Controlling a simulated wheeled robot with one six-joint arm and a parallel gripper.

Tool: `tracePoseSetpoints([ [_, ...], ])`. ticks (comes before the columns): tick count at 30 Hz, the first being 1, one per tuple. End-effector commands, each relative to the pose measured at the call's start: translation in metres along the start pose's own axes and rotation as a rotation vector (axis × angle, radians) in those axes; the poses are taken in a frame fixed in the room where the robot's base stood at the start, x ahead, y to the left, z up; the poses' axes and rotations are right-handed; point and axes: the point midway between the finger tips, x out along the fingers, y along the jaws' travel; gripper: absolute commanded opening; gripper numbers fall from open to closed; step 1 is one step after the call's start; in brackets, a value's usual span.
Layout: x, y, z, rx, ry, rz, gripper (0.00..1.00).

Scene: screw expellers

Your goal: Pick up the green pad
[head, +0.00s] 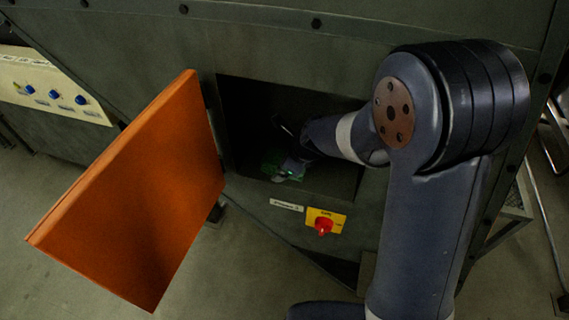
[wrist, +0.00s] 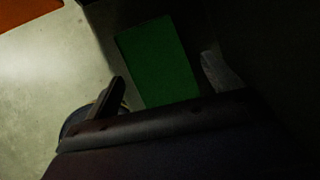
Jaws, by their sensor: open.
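The green pad (wrist: 160,62) is a flat rectangle inside a dark opening in the machine. In the head view a small part of the green pad (head: 272,160) shows at the floor of the opening, partly hidden by my gripper. My gripper (head: 288,172) reaches into the opening and is at the pad. In the wrist view my gripper (wrist: 163,80) has one finger on each side of the pad's near part, with the fingers apart. I cannot tell whether either finger touches the pad.
An orange door (head: 140,190) stands swung open at the left of the opening. The opening's walls (head: 235,125) are close around my arm. Below it is a red knob (head: 323,226) on a yellow plate. A panel with blue buttons (head: 50,90) is at far left.

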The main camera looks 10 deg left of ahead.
Motion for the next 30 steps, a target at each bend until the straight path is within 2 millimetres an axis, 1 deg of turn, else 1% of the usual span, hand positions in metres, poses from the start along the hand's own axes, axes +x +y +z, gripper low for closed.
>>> tracePoseSetpoints([
  [16, 0.0033, 0.0013, -0.0021, 0.000, 0.000, 0.001, 0.86],
  [17, 0.0030, 0.0012, -0.0019, 0.000, 0.000, 0.000, 0.84],
  [30, 0.0028, 0.0012, -0.0019, 0.000, 0.000, 0.001, 0.48],
])
